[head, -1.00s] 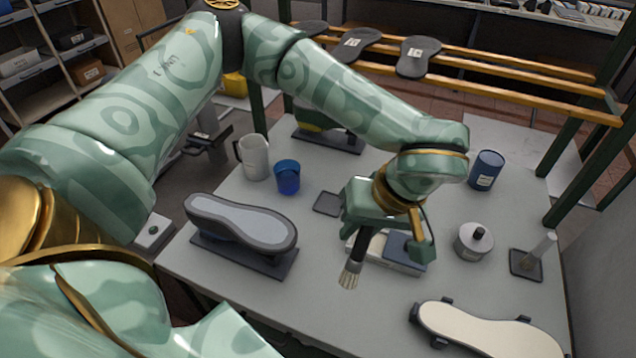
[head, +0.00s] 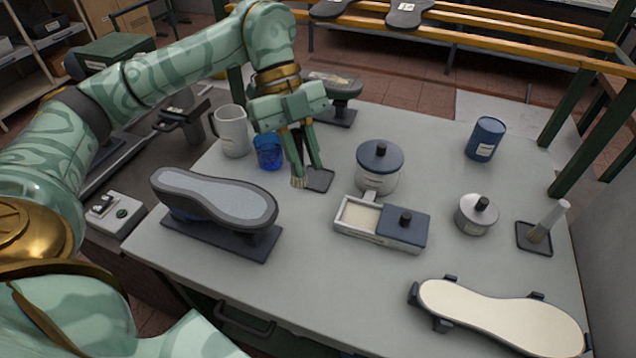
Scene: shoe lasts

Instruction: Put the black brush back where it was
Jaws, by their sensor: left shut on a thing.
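My left gripper (head: 306,156) is shut on the black brush (head: 298,154) in the head view. The brush points down, with its pale bristles at the bottom and its dark handle partly hidden by the fingers. The bristles are at the left edge of a small dark square tray (head: 321,181). I cannot tell whether they touch the tray or the table. My right gripper is not in view.
A blue cup (head: 268,152) stands close left of the brush, with a grey jug (head: 231,131) behind it. A lidded pot (head: 380,168) and an open box (head: 358,218) are to the right. A shoe last (head: 215,197) is at front left. A pale-handled brush (head: 548,219) stands at right.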

